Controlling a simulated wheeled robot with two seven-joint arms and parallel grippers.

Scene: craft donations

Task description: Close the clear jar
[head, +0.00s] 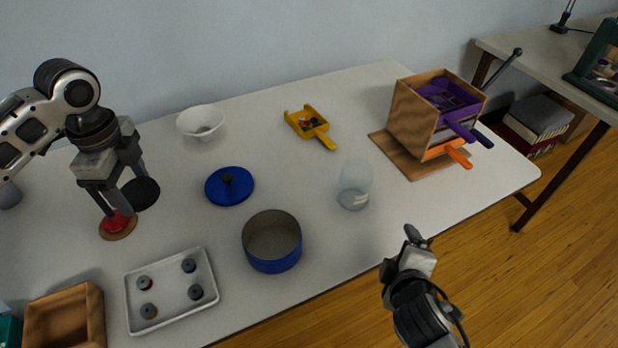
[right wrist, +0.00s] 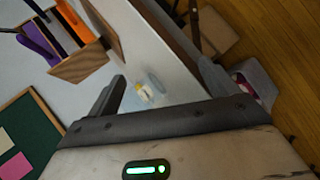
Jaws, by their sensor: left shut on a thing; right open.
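The clear jar (head: 355,185) stands upright on the table, right of the blue pot, with no lid on it and something pale at its bottom. It also seems to show between my right fingers in the right wrist view (right wrist: 146,90). My left gripper (head: 117,214) is shut on the red knob of a round brown lid (head: 114,235) at the table's left. The fingers partly hide the knob; I cannot tell whether the lid touches the table. My right gripper (head: 417,238) is open and empty, in front of the table's edge, lower right of the jar and apart from it.
A blue pot (head: 272,262), blue lid (head: 229,187), black disc (head: 142,193) and grey tray (head: 207,307) with several small knobbed pieces lie nearby. A white bowl (head: 201,122), yellow scoop (head: 310,126) and wooden box (head: 406,115) stand farther back. The table around the jar is clear.

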